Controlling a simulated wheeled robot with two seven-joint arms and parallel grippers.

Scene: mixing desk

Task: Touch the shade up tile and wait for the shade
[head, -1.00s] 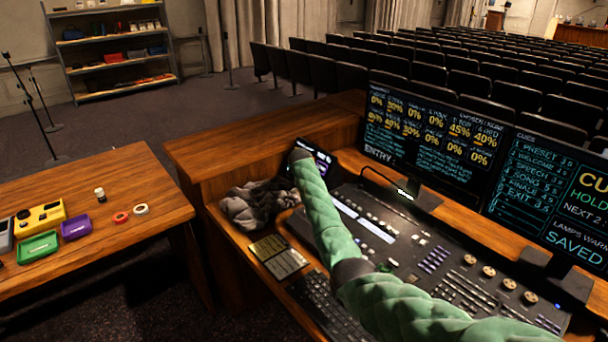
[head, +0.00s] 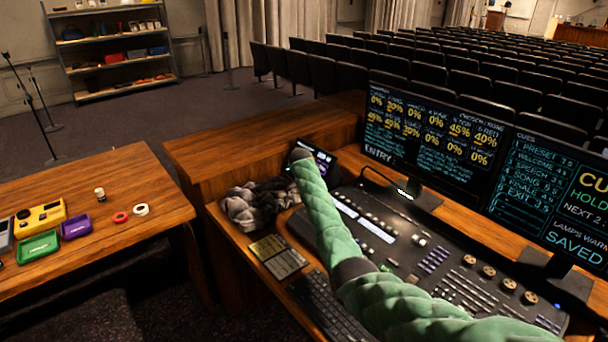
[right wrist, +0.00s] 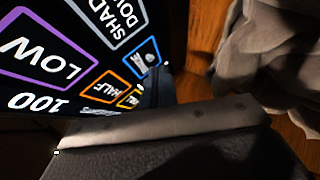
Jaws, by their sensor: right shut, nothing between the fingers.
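A small dark touch panel (head: 320,160) stands tilted at the left end of the mixing desk. In the right wrist view the panel (right wrist: 70,100) shows rotated tiles: a purple LOW tile (right wrist: 48,58), an orange HALF tile (right wrist: 118,84), a small blue tile (right wrist: 147,57) and a white-edged tile reading partly SHAD and DOW (right wrist: 118,20). I cannot read a shade up tile. My right gripper (right wrist: 162,110) is shut and empty, close to the panel; I cannot tell whether it touches. In the head view my green-sleeved right arm ends beside the panel. My left gripper is not in view.
Crumpled grey cloth (head: 255,205) lies left of the panel and also fills the right wrist view's upper right (right wrist: 275,50). Monitors (head: 435,130) stand behind the console (head: 440,255). A side table (head: 110,175) holds small items at the left.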

